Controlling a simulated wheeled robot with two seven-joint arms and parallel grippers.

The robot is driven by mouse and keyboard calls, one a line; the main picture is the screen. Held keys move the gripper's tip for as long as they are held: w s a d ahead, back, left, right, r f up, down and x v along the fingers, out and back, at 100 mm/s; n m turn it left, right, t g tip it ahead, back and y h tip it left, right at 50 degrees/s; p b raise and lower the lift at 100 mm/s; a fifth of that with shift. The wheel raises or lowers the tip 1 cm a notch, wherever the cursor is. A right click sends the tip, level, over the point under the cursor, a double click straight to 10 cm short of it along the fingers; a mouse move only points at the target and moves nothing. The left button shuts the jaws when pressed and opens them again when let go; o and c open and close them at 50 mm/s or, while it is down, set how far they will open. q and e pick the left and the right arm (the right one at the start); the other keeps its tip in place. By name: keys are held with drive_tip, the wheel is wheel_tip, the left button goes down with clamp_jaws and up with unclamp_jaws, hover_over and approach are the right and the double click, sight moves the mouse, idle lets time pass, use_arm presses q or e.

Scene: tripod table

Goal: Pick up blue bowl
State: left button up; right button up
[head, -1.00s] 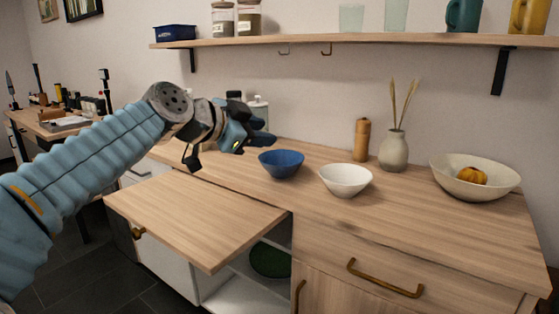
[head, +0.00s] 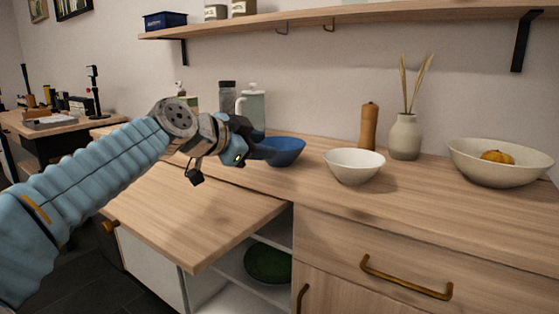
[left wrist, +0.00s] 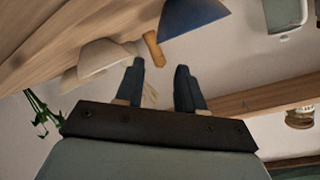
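The blue bowl (head: 288,150) stands upright on the wooden counter, left of the white bowl (head: 354,166). My left gripper (head: 266,145) is at the bowl's left side, its fingertips overlapping the bowl's left edge in the head view. I cannot tell whether they touch it. In the left wrist view the two fingers of my left gripper (left wrist: 160,70) are apart with nothing held between them. The blue bowl (left wrist: 192,14) shows beyond the fingertips at the top edge, partly cut off. My right gripper is not in view.
A pale jug (head: 252,108) and a dark-lidded grinder (head: 227,95) stand behind my left gripper. A wooden mill (head: 368,126), a vase (head: 404,137) and a wide cream bowl (head: 500,164) stand to the right. The wall shelf (head: 330,20) hangs above.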

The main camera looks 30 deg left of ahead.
use_arm(q)
drive_tip(key=p, duration=0.1)
approach(300, 149)
drive_tip(key=w, duration=0.1)
drive_tip(key=w+f, duration=0.1)
drive_tip(key=shift+w+a+f, duration=0.15)
drive_tip(key=shift+w+f, duration=0.05)
drive_tip(key=shift+w, duration=0.2)
drive_tip(key=p+x, duration=0.2)
drive_tip(key=x, duration=0.2)
drive_tip(key=shift+w, duration=0.35)
drive_tip(key=shift+w+f, duration=0.1)
drive_tip(key=shift+w, duration=0.15)
clamp_jaws()
